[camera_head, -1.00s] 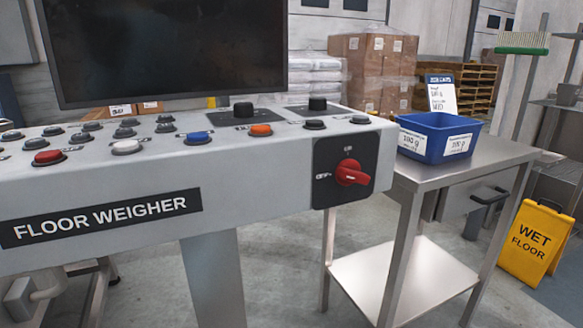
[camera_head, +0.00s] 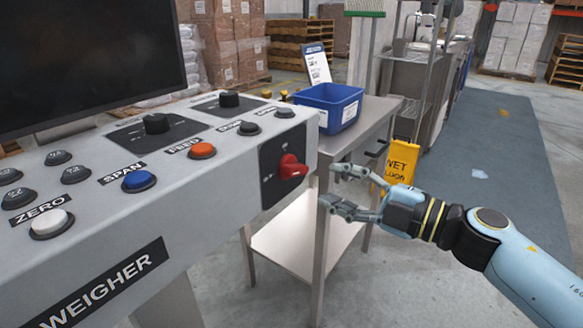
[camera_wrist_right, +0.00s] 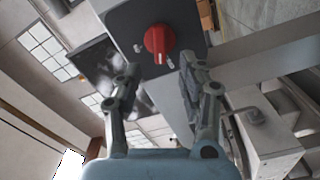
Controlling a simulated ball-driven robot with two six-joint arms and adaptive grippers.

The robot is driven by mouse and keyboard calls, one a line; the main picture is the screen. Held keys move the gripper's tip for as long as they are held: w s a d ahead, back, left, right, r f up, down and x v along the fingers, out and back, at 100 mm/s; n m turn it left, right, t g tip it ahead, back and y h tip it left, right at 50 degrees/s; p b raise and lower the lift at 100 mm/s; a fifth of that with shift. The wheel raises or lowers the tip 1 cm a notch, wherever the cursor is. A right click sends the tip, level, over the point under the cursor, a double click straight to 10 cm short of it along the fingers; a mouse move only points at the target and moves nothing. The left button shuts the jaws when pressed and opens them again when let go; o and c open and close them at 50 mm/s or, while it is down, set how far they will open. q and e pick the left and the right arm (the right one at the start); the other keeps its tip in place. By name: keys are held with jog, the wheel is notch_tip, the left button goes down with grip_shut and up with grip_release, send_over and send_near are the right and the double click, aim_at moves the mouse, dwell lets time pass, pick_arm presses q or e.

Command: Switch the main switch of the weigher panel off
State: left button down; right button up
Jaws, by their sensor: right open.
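The weigher panel (camera_head: 215,170) is a grey sloped console with several push buttons on top. Its main switch (camera_head: 292,168) is a red rotary knob on a dark plate (camera_head: 270,182) at the console's right end. The knob also shows in the right wrist view (camera_wrist_right: 159,40), near the top and ahead of the fingers. My right gripper (camera_head: 328,186) is open and empty, just right of the knob and apart from it, with its fingers pointing at it. It also shows in the right wrist view (camera_wrist_right: 157,78), with the fingers spread below the knob. My left gripper is not in view.
A steel side table (camera_head: 368,125) with a blue bin (camera_head: 330,112) stands right behind the console, close to my right gripper. A yellow wet-floor sign (camera_head: 400,162) stands behind the fingers. A dark screen (camera_head: 80,60) rises above the console.

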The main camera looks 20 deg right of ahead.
aim_at(301, 172)
jog(key=x, duration=0.7)
jog(key=shift+w+a, duration=0.25)
jog(key=shift+w, duration=0.05)
grip_shut()
